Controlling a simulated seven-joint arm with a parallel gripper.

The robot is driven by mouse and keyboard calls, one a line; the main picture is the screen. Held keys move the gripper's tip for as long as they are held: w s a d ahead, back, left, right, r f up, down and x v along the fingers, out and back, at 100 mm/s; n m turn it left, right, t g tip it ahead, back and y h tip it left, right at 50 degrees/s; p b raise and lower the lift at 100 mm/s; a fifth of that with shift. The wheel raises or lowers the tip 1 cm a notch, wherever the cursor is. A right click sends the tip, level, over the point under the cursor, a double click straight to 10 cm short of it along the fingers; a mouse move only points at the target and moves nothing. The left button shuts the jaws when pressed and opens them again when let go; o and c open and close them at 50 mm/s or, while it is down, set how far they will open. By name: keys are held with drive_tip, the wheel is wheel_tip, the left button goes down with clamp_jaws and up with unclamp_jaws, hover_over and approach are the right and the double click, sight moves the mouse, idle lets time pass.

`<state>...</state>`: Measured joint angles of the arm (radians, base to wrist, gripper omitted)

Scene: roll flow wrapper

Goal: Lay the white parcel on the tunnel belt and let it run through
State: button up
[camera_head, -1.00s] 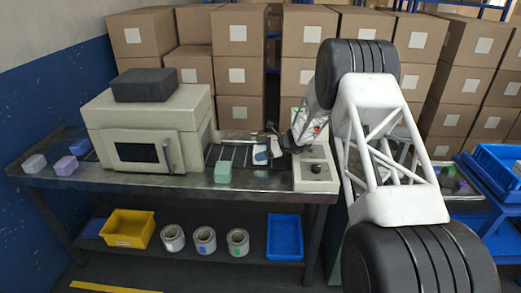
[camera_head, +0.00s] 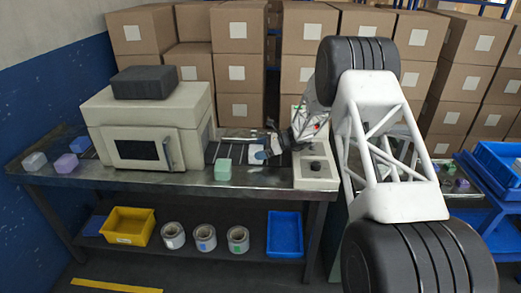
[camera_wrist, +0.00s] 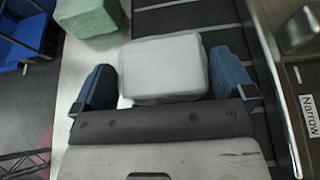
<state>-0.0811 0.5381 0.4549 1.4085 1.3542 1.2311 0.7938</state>
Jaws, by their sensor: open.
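The white parcel (camera_wrist: 163,68) is a rounded block between my gripper's two blue fingers. Narrow gaps show beside it, so my gripper (camera_wrist: 165,82) is open around it. In the head view the parcel (camera_head: 257,154) shows small beside my gripper (camera_head: 267,149), at the right end of the tunnel belt (camera_head: 240,146).
A green block (camera_head: 223,170) sits at the belt's front edge, close to the parcel. A control box (camera_head: 315,172) stands right of my gripper. White (camera_head: 35,161), purple (camera_head: 66,163) and blue (camera_head: 80,144) blocks lie left of the tunnel. The table's front strip is partly clear.

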drive_tip(key=shift+d, duration=0.1)
drive_tip(key=shift+v, duration=3.85)
idle(4.0)
